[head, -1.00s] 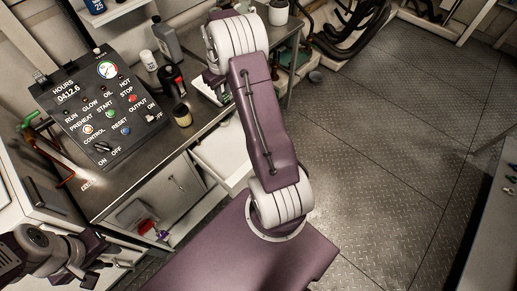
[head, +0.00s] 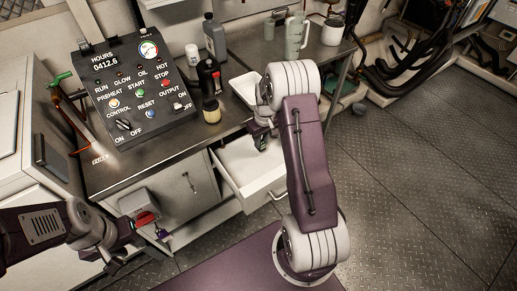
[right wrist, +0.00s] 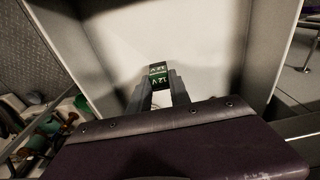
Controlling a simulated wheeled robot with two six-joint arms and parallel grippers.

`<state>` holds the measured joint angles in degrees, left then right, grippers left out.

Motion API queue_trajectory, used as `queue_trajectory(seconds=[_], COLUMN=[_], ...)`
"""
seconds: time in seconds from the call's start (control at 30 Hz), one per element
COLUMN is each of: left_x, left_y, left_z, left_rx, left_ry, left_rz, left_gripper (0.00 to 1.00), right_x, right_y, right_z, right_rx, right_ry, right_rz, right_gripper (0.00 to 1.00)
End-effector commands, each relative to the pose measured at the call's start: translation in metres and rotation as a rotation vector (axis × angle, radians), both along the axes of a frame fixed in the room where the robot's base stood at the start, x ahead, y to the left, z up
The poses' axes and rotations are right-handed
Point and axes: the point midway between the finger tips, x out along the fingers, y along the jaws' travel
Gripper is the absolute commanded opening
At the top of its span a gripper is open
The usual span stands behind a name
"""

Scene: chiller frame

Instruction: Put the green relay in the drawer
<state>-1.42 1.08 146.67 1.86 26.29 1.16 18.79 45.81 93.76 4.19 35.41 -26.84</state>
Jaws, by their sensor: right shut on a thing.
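The green relay (right wrist: 158,73) is a small dark block with green labels, held between the two fingertips of my right gripper (right wrist: 159,88) in the right wrist view. In the head view, the right gripper (head: 262,138) points down over the open drawer (head: 276,182), with the relay (head: 261,144) at its tips. The drawer's pale, bare floor (right wrist: 215,60) and walls lie around and beyond the relay; I cannot tell whether it touches the floor. My left gripper (head: 116,266) hangs low at the left, in front of the cabinet, its fingers too small to read.
A white tray (head: 243,90) sits on the metal bench (head: 160,152) behind the drawer. A control panel (head: 132,85), bottles and a jar (head: 211,111) stand left of it. A grey jug (head: 296,38) stands at the back.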

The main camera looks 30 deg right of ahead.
Motion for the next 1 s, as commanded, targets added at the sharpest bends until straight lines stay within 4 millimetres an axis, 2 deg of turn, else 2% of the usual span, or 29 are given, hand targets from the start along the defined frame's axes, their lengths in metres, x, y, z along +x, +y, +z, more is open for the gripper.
queue_trajectory(seconds=[0.17,0.4,0.73,0.77,0.8,0.83,1.0], left_x=[0.000,0.000,0.000,0.000,0.000,0.000,0.000], left_y=[0.000,0.000,0.000,0.000,0.000,0.000,0.000], left_z=[-0.001,-0.004,-0.007,-0.006,-0.006,-0.006,-0.006], left_rx=[0.000,0.000,0.000,0.000,0.000,0.000,0.000], left_ry=[0.000,0.000,0.000,0.000,0.000,0.000,0.000], left_rz=[0.000,0.000,0.000,0.000,0.000,0.000,0.000], left_gripper=[0.35,0.35,0.35,0.35,0.35,0.35,0.35], right_x=[0.000,-0.001,0.000,0.000,0.000,0.000,0.000], right_y=[0.000,0.000,0.000,0.000,0.000,0.000,0.000], right_z=[-0.006,-0.041,-0.045,-0.044,-0.043,-0.043,-0.043], right_rx=[0.000,0.000,-0.001,-0.001,-0.001,-0.001,-0.001], right_ry=[0.001,0.001,0.000,-0.001,-0.001,-0.001,0.000], right_rz=[0.000,0.001,0.000,0.001,0.001,0.000,0.000], right_gripper=[0.00,0.00,0.00,0.29,0.40,0.45,0.45])
